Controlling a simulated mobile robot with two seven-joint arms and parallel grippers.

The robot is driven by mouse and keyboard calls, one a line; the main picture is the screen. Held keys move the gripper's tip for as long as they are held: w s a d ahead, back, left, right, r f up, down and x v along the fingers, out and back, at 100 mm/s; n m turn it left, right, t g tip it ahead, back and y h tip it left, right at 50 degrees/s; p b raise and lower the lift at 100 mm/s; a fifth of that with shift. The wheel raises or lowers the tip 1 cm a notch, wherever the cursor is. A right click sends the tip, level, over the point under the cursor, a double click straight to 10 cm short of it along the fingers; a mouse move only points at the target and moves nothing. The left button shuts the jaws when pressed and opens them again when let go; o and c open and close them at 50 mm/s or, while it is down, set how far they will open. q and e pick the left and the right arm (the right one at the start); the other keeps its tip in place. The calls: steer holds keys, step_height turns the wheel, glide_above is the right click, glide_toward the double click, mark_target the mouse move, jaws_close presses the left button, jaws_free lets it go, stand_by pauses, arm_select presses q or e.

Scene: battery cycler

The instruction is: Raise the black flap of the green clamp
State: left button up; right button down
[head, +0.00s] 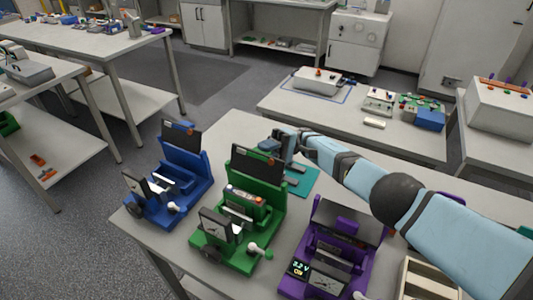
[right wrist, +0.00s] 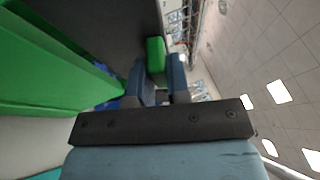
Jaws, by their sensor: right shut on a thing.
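The green clamp (head: 237,222) stands on the table between a blue and a purple one. Its black flap (head: 257,166) is upright, tilted a little back, at the rear of the green body. My right gripper (head: 275,143) reaches the flap's upper right edge from behind. In the right wrist view, its fingers (right wrist: 158,80) are closed around a small green tab (right wrist: 156,52) at the edge of the dark flap (right wrist: 105,28). The tab is hidden behind my gripper in the head view. My left gripper is not in view.
The blue clamp (head: 168,190) stands to the left and the purple clamp (head: 335,240) to the right. A teal mat (head: 303,181) lies under my right arm. A wooden tray (head: 425,280) is at the lower right.

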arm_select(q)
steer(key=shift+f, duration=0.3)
arm_select(e)
steer(key=shift+w+d, duration=0.1)
steer(key=c, duration=1.1)
jaws_free()
steer(key=shift+f, duration=0.1)
arm_select(q)
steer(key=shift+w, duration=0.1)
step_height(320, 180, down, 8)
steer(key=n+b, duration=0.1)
steer(key=b, duration=0.9)
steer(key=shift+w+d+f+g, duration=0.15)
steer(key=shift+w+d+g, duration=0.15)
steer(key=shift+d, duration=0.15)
arm_select(e)
steer(key=shift+f+v, duration=0.1)
steer(key=shift+v, duration=1.8)
steer(key=shift+f+v, duration=0.15)
steer(key=shift+v, duration=1.75)
steer(key=shift+r, duration=0.1)
